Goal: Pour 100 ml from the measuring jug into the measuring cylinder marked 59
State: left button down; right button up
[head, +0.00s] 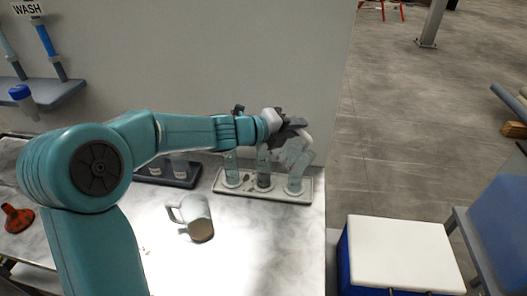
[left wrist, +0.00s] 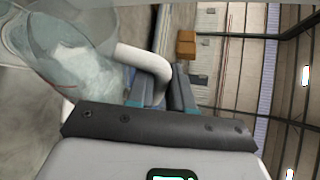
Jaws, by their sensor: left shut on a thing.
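My left gripper (head: 290,124) is over the grey tray (head: 225,190) at the back of the bench. It is shut on the white handle (left wrist: 146,60) of a clear measuring jug, whose see-through body (left wrist: 75,60) fills the upper left of the left wrist view and looks tilted there. In the head view the jug is hard to make out against the cylinders. Several clear upright measuring cylinders stand in the tray: a left one (head: 231,168), a darker middle one (head: 264,170) and a right one (head: 296,178). I cannot read the mark 59 or any level. My right gripper is out of view.
A pale mug-like vessel with a brown lower part (head: 197,215) stands on the bench. A dark tray (head: 165,180) with small containers is left of the cylinders. A red-orange object (head: 17,218) lies far left. A white-lidded blue box (head: 405,255) stands right of the bench.

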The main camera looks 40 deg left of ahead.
pick_arm(q)
jog(key=shift+w+a, duration=0.15)
jog(key=shift+a, duration=0.05)
jog(key=shift+a+p, duration=0.2)
jog(key=shift+p, duration=0.15)
jog(key=shift+a+n, duration=0.1)
jog(key=shift+n, duration=0.2)
jog(key=shift+a+f+h, duration=0.1)
jog(key=shift+a+h, duration=0.05)
jog(key=shift+h, duration=0.15)
jog(key=shift+a, duration=0.1)
jog(key=shift+p, duration=0.35)
jog(key=shift+a, duration=0.1)
jog(key=shift+a+f+n+p, duration=0.1)
jog(key=shift+a+n+p, duration=0.25)
jog(key=shift+n+p, duration=0.1)
